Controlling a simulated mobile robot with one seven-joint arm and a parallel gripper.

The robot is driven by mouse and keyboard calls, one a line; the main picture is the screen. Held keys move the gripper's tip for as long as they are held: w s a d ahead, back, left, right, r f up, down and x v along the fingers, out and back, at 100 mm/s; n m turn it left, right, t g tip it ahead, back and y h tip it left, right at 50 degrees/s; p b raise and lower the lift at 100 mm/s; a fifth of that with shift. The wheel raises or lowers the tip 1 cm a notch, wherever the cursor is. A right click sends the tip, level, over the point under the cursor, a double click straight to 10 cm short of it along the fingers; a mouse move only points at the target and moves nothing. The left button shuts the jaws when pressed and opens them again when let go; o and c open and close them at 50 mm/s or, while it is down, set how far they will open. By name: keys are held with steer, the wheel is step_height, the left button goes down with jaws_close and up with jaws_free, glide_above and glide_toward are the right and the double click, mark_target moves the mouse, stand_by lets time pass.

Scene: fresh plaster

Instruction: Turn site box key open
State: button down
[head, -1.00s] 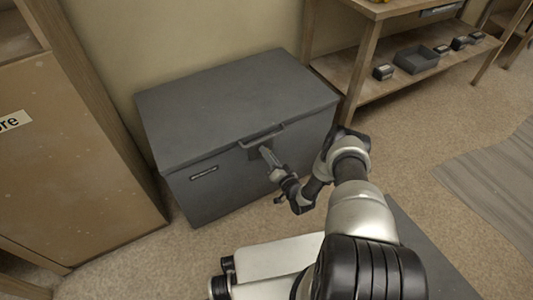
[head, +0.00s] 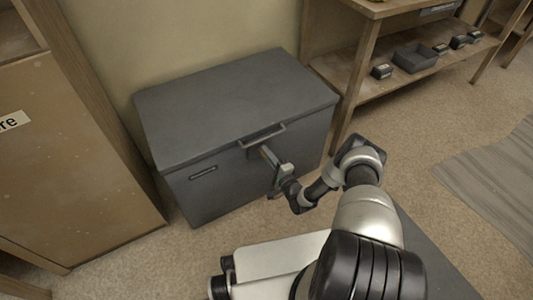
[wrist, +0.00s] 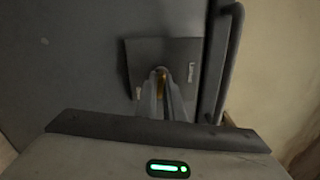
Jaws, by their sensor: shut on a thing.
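The site box (head: 235,115) is a dark grey chest with its lid down, against the wall in the head view. A handle (head: 263,137) sits at the front edge of its lid. In the wrist view a lock plate (wrist: 190,58) is on the grey box front, with small markings on its right side. My gripper (head: 268,156) is at the box front just below the handle. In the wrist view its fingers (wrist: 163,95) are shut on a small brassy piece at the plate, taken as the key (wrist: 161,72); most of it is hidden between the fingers.
A wooden cabinet (head: 70,130) stands close to the left of the box. A wooden shelf unit (head: 362,85) with a grey tray (head: 414,58) and small boxes stands to the right. The carpet (head: 430,130) between shelf and mat is clear.

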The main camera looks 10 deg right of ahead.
steer(key=shift+w+m, duration=0.1)
steer(key=shift+m, duration=1.8)
steer(key=shift+a, duration=0.1)
steer(key=c, duration=1.9)
jaws_free()
steer(key=shift+f, duration=0.1)
steer(key=shift+o, duration=0.2)
